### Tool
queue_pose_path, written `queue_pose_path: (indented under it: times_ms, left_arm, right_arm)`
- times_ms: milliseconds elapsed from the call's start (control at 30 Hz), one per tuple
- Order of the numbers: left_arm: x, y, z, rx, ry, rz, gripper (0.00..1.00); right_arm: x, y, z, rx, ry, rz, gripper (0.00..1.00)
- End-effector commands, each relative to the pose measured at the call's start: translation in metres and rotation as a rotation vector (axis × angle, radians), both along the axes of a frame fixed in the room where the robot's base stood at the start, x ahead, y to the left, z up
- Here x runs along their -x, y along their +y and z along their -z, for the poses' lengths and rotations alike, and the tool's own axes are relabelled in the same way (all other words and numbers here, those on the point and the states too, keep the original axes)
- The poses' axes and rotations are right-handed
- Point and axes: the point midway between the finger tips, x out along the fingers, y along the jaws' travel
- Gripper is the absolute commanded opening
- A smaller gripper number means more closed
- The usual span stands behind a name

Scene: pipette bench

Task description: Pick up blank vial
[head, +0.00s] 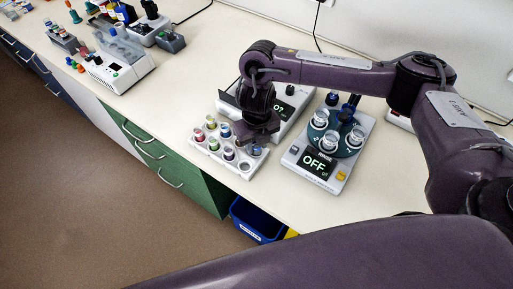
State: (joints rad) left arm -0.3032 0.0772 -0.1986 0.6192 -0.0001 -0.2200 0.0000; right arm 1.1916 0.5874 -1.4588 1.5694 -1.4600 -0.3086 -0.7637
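A white vial rack (235,171) stands near the front edge of the bench and holds several small vials with differently coloured tops. One has a red top (198,135), one a green top (211,123), one a blue top (225,130) and one a purple top (228,153). No label is readable, so I cannot tell which vial is the blank. My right gripper (258,134) points down at the back right part of the rack and hides some of it. Its fingers are dark and small here; I cannot tell whether they are open or hold anything. My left gripper is not in view.
A pale instrument (291,118) is behind my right gripper. Other lab equipment (123,62) is at far left. Bench between is clear. A blue bin (255,220) is below.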

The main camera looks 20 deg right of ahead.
Motion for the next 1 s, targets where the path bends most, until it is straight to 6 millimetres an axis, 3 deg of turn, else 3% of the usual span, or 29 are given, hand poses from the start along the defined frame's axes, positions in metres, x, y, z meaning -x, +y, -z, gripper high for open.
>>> queue_pose_path:
  times_ms: [33,200,633,867,1000]
  left_arm:
    - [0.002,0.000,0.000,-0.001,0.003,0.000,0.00]
    - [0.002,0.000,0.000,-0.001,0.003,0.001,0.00]
    - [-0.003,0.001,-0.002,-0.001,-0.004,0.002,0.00]
    - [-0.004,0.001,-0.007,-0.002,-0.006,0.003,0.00]
    - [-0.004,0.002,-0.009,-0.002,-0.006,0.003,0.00]
  right_arm:
    - [0.000,0.000,0.000,0.000,0.000,0.000,0.23]
    - [0.000,0.000,0.000,0.000,0.000,0.000,0.01]
    - [-0.001,0.000,-0.010,0.000,-0.003,0.000,0.00]
    - [-0.003,0.000,-0.045,0.000,-0.008,-0.003,0.00]
    - [-0.003,0.000,-0.082,0.001,-0.011,-0.004,0.00]
